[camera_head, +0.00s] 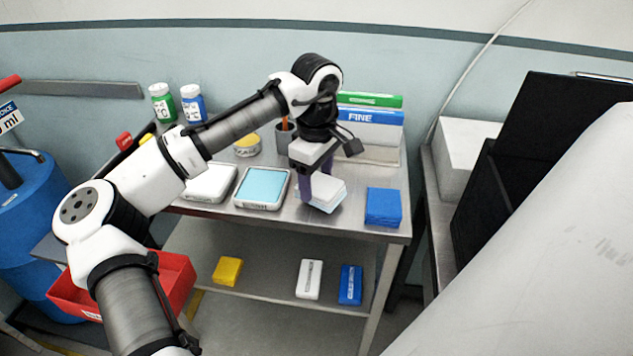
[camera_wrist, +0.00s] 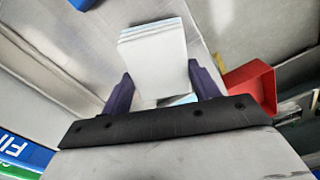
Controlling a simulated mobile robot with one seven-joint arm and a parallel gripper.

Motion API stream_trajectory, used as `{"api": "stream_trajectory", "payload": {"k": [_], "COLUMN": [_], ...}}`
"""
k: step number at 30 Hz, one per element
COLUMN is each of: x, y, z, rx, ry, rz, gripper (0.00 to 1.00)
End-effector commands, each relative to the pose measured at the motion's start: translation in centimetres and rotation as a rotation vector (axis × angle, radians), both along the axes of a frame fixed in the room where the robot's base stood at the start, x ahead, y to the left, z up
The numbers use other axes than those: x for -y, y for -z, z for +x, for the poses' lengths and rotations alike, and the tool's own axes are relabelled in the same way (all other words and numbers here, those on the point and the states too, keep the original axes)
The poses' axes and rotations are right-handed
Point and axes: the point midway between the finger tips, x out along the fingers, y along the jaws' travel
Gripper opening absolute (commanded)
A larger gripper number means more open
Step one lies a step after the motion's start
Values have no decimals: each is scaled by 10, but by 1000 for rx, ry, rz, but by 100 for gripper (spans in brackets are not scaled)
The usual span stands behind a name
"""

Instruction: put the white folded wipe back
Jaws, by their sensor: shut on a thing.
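My gripper (camera_head: 316,181) is over the right part of the steel table top (camera_head: 340,222), pointing down. Its purple fingers are shut on the white folded wipe (camera_head: 328,192), which has a white top and pale blue layered edges. In the wrist view the wipe (camera_wrist: 157,58) sits between the two fingers and sticks out past them. Whether its underside touches the table or something beneath it is hard to tell. A blue folded stack (camera_head: 384,207) lies just to its right, apart from it.
A tray with a light blue pad (camera_head: 262,187) and a white tray (camera_head: 210,183) lie to the left. Boxes marked FINE (camera_head: 370,117), an orange-topped cup (camera_head: 285,136) and bottles (camera_head: 162,103) stand behind. Yellow, white and blue packs lie on the lower shelf (camera_head: 262,307). A red bin (camera_head: 176,272) is at left.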

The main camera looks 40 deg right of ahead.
Motion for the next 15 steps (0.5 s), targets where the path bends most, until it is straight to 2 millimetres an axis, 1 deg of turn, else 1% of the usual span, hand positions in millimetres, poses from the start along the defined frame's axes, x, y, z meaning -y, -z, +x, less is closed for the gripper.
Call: {"api": "stream_trajectory", "payload": {"k": [1,4,13,14,15], "x": [-1,-1,0,0,0], "y": [7,17,19,20,19], "z": [0,0,0,0,0], "rx": [-2,-1,-1,-1,0], "ry": [0,0,1,1,0], "rz": [2,1,0,0,0], "gripper": [40,40,40,62,67]}}
